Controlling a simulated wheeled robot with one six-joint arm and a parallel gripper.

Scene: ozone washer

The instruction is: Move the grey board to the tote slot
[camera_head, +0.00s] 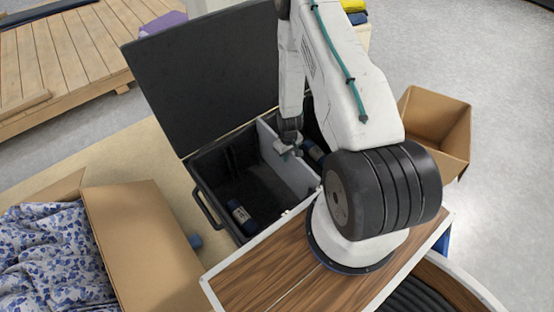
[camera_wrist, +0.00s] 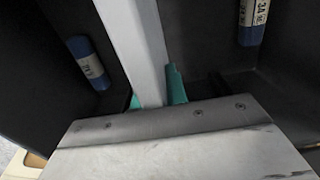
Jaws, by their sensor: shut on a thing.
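The grey board (camera_head: 284,168) stands upright inside the black tote (camera_head: 205,172), dividing its interior in two. My gripper (camera_head: 289,153) is over the board's top edge and shut on it. In the wrist view the board's pale top edge (camera_wrist: 133,35) runs away between the teal fingertips (camera_wrist: 157,92). One blue labelled cylinder (camera_head: 240,214) lies in the tote left of the board, and another (camera_head: 313,151) lies to its right. The board's lower edge is hidden, so I cannot tell whether it sits in a slot.
The tote's black lid (camera_head: 205,75) stands open at the back. A cardboard box with patterned cloth (camera_head: 145,245) is at the left, and an open cardboard box (camera_head: 437,125) is at the right. A wooden platform (camera_head: 70,60) is at the upper left.

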